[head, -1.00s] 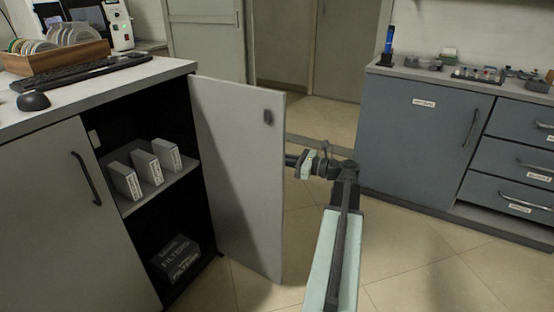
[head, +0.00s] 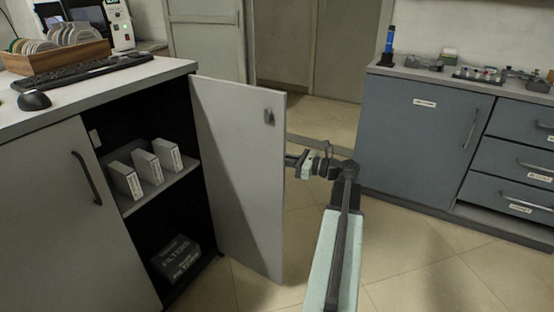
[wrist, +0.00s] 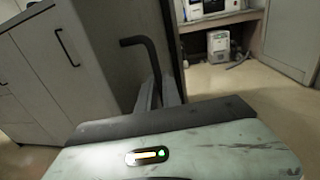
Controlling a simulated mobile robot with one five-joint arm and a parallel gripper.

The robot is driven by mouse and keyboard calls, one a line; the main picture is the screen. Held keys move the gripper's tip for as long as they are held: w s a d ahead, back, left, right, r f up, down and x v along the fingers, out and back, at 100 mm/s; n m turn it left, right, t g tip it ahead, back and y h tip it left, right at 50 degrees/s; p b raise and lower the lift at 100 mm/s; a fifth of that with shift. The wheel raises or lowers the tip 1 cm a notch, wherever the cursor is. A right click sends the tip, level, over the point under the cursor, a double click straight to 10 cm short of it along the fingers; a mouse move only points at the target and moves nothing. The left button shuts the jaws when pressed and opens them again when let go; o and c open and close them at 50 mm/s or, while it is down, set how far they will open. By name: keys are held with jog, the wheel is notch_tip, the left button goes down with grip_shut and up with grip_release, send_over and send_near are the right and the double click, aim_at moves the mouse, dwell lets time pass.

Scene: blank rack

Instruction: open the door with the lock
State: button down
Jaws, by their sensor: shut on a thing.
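The grey cabinet door (head: 235,180) stands wide open from the left cabinet, its inner face toward the head camera. A small dark lock fitting (head: 269,117) sits near its upper free edge. My gripper (head: 289,161) is at the far side of that edge, its fingertips partly hidden by the door. In the wrist view, a dark bent handle (wrist: 143,52) rises in front of the door's outer face (wrist: 115,25). The gripper fingers (wrist: 158,92) are shut on this handle at its lower part. The exact contact is too small to see.
The open cabinet holds several white boxes on a shelf (head: 185,178) and a dark filters box (head: 176,258) below. A blue-grey cabinet with drawers (head: 415,140) stands at right. Tiled floor (head: 420,265) is clear between them.

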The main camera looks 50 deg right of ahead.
jog(key=w+d, duration=0.3)
jog(key=d, duration=0.4)
jog(key=c, duration=1.8)
grip_release()
jog(key=shift+s, duration=0.1)
jog(key=v, duration=0.7)
jog(key=shift+s+d, duration=0.1)
jog(key=shift+s, duration=0.2)
